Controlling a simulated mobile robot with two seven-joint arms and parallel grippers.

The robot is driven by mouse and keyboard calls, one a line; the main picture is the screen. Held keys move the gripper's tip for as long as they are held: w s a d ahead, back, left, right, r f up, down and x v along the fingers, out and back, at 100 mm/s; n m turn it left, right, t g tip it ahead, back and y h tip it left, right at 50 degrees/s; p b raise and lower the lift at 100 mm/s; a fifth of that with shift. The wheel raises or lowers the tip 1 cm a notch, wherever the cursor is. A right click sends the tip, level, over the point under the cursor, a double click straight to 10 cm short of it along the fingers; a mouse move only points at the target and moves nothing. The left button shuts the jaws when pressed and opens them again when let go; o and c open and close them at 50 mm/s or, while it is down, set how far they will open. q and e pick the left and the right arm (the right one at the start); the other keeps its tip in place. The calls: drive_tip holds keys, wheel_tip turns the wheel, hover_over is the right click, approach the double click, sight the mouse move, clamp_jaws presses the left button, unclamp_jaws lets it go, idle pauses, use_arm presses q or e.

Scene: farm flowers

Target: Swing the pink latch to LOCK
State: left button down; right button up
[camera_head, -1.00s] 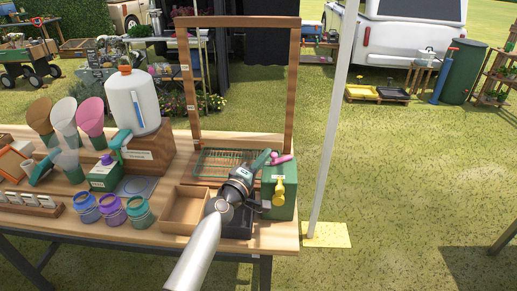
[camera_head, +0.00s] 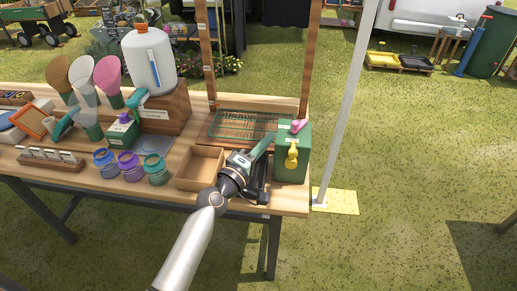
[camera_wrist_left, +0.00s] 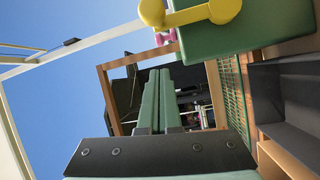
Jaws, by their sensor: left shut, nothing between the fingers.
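The pink latch (camera_head: 298,127) sits on top of a green box (camera_head: 291,166) at the right end of the wooden table. A yellow handle (camera_head: 292,154) is on the box's front face. My left gripper (camera_head: 268,139) is shut and empty, its fingertips close to the box's upper left edge, left of the latch. In the left wrist view, the green fingers (camera_wrist_left: 163,75) point toward the latch (camera_wrist_left: 165,37), which shows only partly behind the box (camera_wrist_left: 235,38) and yellow handle (camera_wrist_left: 190,14). I cannot read any lock marking. My right gripper is not in view.
A tall wooden frame (camera_head: 209,60) with a green wire grid (camera_head: 243,126) stands behind my gripper. An open wooden tray (camera_head: 200,168) lies to its left, near several jars. A white pole (camera_head: 347,105) stands right of the table. Open grass lies beyond.

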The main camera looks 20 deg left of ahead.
use_arm(q)
drive_tip(key=shift+v, duration=2.05)
drive_tip(key=s+d+f+m+g+y, duration=0.1)
drive_tip(key=s+f+m+g+y, duration=0.1)
drive_tip(key=s+f+m+g, duration=0.6)
drive_tip(key=s+f+m, duration=0.7)
drive_tip(key=s+f, duration=1)
drive_tip(key=shift+d+f+g, duration=0.3)
drive_tip(key=shift+d+g, duration=0.05)
drive_tip(key=shift+g, duration=0.05)
